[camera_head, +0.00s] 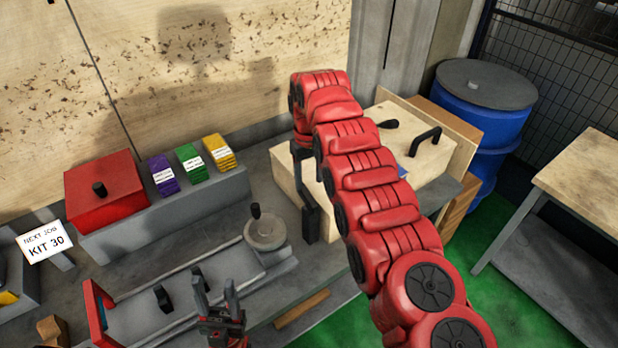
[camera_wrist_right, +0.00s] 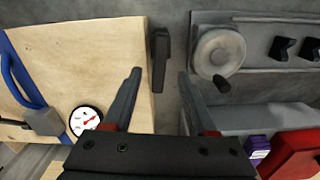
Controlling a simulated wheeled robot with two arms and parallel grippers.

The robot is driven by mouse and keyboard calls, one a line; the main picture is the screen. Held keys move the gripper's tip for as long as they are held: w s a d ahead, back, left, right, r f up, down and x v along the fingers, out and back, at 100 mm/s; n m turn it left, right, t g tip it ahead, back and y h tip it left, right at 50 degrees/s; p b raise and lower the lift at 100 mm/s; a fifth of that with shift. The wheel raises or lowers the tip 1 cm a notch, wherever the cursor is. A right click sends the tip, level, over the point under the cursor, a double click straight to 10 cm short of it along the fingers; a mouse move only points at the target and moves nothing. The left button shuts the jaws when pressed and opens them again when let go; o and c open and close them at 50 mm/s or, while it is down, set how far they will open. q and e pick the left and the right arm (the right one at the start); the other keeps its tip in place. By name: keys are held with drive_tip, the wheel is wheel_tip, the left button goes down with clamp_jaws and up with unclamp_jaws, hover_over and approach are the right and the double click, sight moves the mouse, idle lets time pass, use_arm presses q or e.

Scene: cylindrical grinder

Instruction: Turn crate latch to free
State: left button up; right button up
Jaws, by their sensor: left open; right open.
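The pale wooden crate (camera_head: 432,163) stands at the right end of the bench, partly hidden behind my right arm. In the right wrist view its top (camera_wrist_right: 85,45) fills the left side. A dark latch-like lever (camera_wrist_right: 160,58) sits at the crate's edge, just beyond and between my right fingertips; I see no contact. My right gripper (camera_wrist_right: 158,88) is open and empty, and in the head view it points down by the crate's left side (camera_head: 308,205). My left gripper (camera_head: 217,290) is open and empty over the front of the bench.
A grey handwheel (camera_head: 266,230) stands left of my right gripper. A red box (camera_head: 105,192) and purple, green and yellow packs (camera_head: 190,160) line the back. A gauge (camera_wrist_right: 84,121) and blue handle (camera_wrist_right: 20,75) show on the crate. A blue barrel (camera_head: 480,125) stands behind.

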sight(309, 196)
wheel_tip(309, 196, up, 10)
drive_tip(key=p, duration=0.7)
drive_tip(key=shift+p, duration=0.4)
drive_tip(key=shift+f, duration=0.1)
